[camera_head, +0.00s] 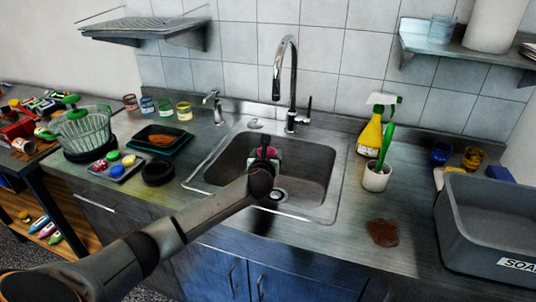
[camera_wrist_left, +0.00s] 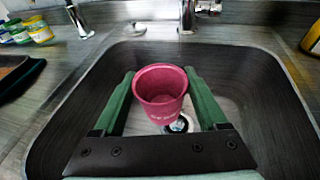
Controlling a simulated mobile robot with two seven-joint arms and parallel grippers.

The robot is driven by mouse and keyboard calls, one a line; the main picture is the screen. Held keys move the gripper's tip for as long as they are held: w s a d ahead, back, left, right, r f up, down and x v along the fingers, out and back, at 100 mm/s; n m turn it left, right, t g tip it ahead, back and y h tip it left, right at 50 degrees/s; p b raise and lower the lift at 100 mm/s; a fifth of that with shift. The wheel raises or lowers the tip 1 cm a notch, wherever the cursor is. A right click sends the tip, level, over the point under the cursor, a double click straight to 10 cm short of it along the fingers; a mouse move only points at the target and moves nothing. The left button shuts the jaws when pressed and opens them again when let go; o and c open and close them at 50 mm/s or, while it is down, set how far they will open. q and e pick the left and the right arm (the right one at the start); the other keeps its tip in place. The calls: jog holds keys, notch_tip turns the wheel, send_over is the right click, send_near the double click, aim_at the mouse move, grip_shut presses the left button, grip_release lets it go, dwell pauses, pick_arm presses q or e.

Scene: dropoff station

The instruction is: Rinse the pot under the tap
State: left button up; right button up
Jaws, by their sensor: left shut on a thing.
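The dark pink-red pot (camera_wrist_left: 161,88) is between the green fingers of my left gripper (camera_wrist_left: 160,74), upright with its open rim facing up. In the head view the pot (camera_head: 271,153) is only partly visible behind my left gripper (camera_head: 266,150), over the sink basin (camera_head: 309,165). The tall chrome tap (camera_head: 291,75) stands behind the sink, its spout curving forward above the basin. No water stream is visible from it. In the wrist view only the tap's lower part (camera_wrist_left: 187,14) shows, behind the pot. My right gripper is not in view.
A small spout (camera_head: 214,105) stands at the sink's back left. Right of the sink are a yellow spray bottle (camera_head: 371,133), a cup with a green brush (camera_head: 376,177), a brown patch (camera_head: 382,232) and a grey tub (camera_head: 480,235).

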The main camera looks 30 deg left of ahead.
pick_arm(q)
jog(key=s+p, duration=0.3)
jog(key=s, duration=0.2)
jog(key=shift+d+p, duration=0.2)
jog(key=shift+p, duration=0.1)
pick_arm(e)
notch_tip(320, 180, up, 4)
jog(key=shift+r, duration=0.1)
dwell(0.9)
pick_arm(q)
jog(key=s+r+p, duration=0.3)
jog(key=s+r, duration=0.1)
jog(key=s, duration=0.1)
jog(key=shift+d+p, duration=0.2)
jog(key=shift+p, duration=0.2)
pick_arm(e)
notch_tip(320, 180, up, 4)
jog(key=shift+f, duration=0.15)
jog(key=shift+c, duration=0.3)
